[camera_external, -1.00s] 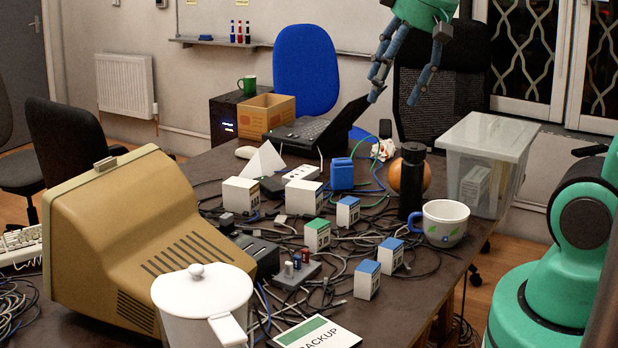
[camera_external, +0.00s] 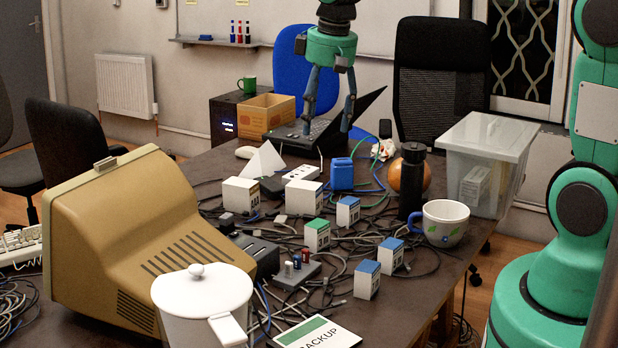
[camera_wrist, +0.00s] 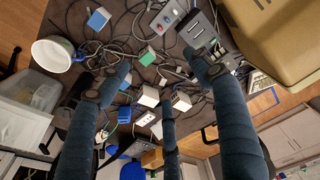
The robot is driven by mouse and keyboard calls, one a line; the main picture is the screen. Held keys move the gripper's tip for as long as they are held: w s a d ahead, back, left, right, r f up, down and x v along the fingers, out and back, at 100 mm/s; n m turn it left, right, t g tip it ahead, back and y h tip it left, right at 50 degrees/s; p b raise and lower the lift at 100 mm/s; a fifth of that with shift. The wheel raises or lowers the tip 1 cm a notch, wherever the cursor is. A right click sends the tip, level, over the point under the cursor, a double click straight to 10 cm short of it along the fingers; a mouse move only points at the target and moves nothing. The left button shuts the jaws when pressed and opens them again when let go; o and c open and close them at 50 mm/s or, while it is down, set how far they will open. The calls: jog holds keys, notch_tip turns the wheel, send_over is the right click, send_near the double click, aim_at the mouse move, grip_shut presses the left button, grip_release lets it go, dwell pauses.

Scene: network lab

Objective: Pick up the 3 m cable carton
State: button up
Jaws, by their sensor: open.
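Several small cartons stand among the cables on the table. Two have white tops (camera_external: 241,194) (camera_external: 303,196), one has a green top (camera_external: 317,235), and others have blue tops (camera_external: 348,211) (camera_external: 390,256) (camera_external: 366,280). Their labels are too small to read, so I cannot tell which is the 3 m one. My gripper (camera_external: 328,122) is open and empty, fingers down, high over the back of the table near the laptop. In the wrist view its fingers (camera_wrist: 153,80) spread around the green-topped carton (camera_wrist: 147,57) and a white carton (camera_wrist: 148,97), well apart from them.
A beige monitor (camera_external: 140,240) and white pot (camera_external: 203,300) fill the front left. A black flask (camera_external: 412,185), mug (camera_external: 445,222) and clear bin (camera_external: 485,160) stand at right. Cables cover the middle.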

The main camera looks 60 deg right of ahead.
jog(key=w+d+f+g, duration=0.1)
jog(key=w+d+f, duration=0.4)
jog(key=f, duration=0.4)
jog(key=g+p, duration=0.1)
send_over(317, 223)
notch_tip(317, 223, down, 10)
jog(key=shift+m, duration=0.3)
jog(key=shift+f+b, duration=0.6)
jog(key=shift+f, duration=3.6)
jog(key=shift+f, duration=0.1)
jog(key=shift+f+b, duration=0.75)
jog(key=shift+f, duration=1.75)
jog(key=c, duration=1.5)
